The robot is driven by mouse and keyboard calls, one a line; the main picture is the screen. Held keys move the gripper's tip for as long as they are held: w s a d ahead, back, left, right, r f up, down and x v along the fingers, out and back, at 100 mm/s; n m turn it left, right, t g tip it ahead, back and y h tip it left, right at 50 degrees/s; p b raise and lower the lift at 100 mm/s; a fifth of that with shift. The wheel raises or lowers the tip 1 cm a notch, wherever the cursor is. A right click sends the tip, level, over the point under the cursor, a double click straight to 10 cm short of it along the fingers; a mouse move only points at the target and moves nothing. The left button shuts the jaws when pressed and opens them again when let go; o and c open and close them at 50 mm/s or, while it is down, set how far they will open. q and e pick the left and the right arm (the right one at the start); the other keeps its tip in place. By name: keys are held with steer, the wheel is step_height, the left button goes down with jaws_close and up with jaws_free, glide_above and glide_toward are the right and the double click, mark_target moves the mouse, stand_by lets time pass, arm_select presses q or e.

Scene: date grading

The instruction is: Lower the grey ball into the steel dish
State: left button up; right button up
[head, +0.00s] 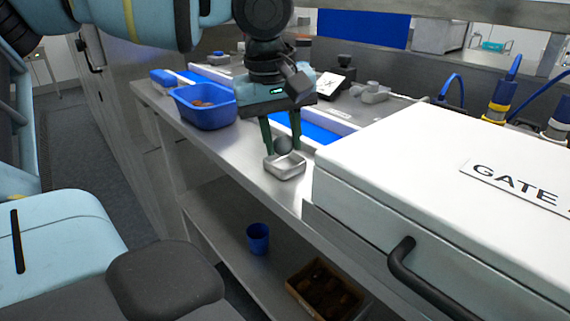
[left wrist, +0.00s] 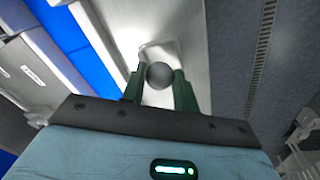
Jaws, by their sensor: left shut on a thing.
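The grey ball (head: 283,145) is held between the green fingers of my left gripper (head: 282,140). It sits just above the steel dish (head: 286,174), a small square tray with a low rim on the steel bench. In the left wrist view the ball (left wrist: 159,75) is between the two fingertips (left wrist: 159,82), with the dish (left wrist: 158,50) behind it, mostly hidden. I cannot tell whether the ball touches the dish. My right gripper is not in view.
A white box marked GATE (head: 420,150), with a dark handle, stands close right of the dish. A blue tub (head: 207,115) with brown contents is on the bench to the left. Bare steel bench (head: 225,150) lies left of the dish. A blue cup (head: 258,239) stands on the lower shelf.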

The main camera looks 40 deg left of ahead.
arm_select(q)
steer(key=shift+f, duration=0.3)
steer(key=shift+f, duration=0.3)
stand_by(0.3)
steer(key=o, duration=1.1)
steer(key=shift+r, duration=0.1)
steer(key=r, duration=0.3)
steer(key=s+r, duration=0.1)
steer(key=r, duration=0.2)
steer(key=shift+s+r, duration=0.2)
steer(key=shift+r, duration=0.6)
